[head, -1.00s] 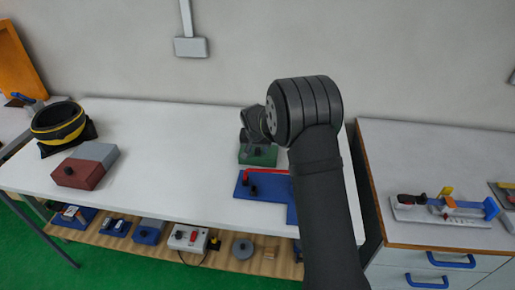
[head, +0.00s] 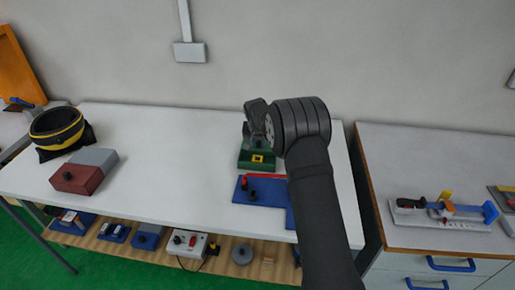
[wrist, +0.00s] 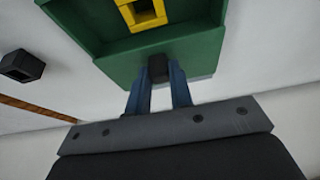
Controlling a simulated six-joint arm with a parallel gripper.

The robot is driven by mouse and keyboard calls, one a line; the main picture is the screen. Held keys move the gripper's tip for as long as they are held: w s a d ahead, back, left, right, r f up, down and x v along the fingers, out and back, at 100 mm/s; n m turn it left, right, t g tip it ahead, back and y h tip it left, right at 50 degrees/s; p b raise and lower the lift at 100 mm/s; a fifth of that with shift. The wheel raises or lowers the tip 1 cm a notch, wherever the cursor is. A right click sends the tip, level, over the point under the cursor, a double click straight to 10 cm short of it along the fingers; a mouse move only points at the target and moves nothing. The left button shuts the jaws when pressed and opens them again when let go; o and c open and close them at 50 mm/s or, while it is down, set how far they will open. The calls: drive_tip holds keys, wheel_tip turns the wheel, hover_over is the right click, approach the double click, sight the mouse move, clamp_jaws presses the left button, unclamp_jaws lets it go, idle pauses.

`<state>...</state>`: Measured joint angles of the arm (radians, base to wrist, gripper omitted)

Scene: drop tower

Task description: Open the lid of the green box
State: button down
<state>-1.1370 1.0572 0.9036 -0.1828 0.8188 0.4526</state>
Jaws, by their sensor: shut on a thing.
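The green box (head: 257,165) stands at the back right of the white table. The wrist view shows green walls (wrist: 85,25) around this yellow piece (wrist: 143,12). My gripper (wrist: 159,85) has its blue fingers shut on a black knob (wrist: 158,68) on a green part, which appears to be the lid.
A blue panel (head: 265,192) with a red bar and black knob lies just in front of the box. A red and grey box (head: 78,178) and a black-yellow ring (head: 58,128) are at the left. The table's middle (head: 170,160) is clear.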

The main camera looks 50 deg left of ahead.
drive_tip(key=shift+w+a, duration=0.55)
drive_tip(key=shift+a, duration=0.05)
drive_tip(key=c, duration=1.3)
unclamp_jaws()
drive_tip(key=v, duration=1.7)
drive_tip(key=shift+d+r, duration=0.1)
drive_tip(key=shift+r, duration=0.1)
drive_tip(key=shift+f, duration=0.1)
